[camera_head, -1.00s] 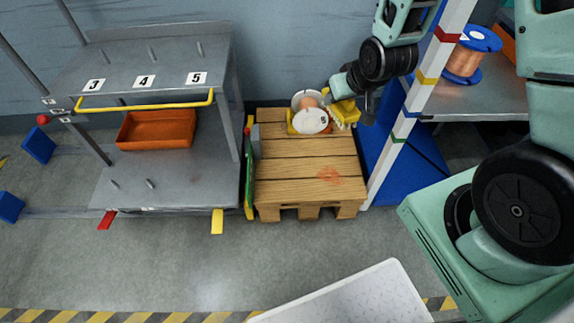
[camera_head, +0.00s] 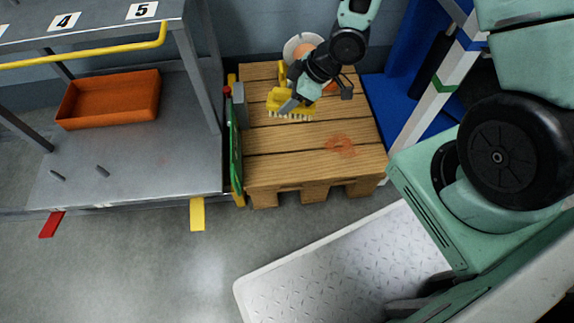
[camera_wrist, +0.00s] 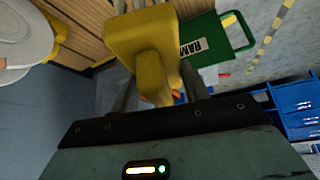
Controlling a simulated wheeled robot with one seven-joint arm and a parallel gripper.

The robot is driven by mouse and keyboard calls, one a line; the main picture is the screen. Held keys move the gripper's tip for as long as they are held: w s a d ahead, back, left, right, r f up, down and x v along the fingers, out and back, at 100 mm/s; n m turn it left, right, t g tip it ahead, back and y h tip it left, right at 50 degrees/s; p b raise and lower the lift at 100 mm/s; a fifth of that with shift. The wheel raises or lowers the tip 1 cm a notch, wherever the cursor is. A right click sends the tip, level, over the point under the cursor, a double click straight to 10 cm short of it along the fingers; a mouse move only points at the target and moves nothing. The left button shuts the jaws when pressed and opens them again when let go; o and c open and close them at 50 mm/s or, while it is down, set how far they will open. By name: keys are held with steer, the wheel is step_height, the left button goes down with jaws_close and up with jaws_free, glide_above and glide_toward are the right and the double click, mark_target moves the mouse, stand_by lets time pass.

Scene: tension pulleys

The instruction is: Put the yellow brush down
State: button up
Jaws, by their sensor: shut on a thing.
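The yellow brush (camera_head: 289,103) with pale bristles is in my gripper (camera_head: 290,102), above the left part of the wooden pallet (camera_head: 300,165). Its bristles face down and toward the front; I cannot tell whether they touch the planks. In the wrist view the yellow brush (camera_wrist: 147,42) fills the space between the two dark fingers. My gripper is shut on it. A reddish-orange smudge (camera_head: 341,146) marks the pallet to the right of the brush.
A white-flanged spool (camera_head: 300,44) stands at the pallet's back, partly behind my arm. A green panel (camera_head: 236,150) lines the pallet's left edge. A metal rack with an orange tray (camera_head: 110,98) stands left. The pallet's front planks are clear.

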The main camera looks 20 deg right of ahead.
steer(key=f+n+b, duration=0.1)
steer(key=f+b, duration=0.2)
steer(key=f, duration=0.2)
steer(key=s+a+f+n+g+b, duration=0.1)
steer(key=f+b, duration=0.3)
steer(key=f, duration=0.2)
steer(key=a+f+n+b, duration=0.1)
steer(key=f+b, duration=0.3)
steer(key=f, duration=0.2)
steer(key=shift+s+g+y, duration=0.3)
steer(key=shift+r, duration=0.15)
steer(key=o, duration=1.2)
steer(key=shift+o, duration=0.2)
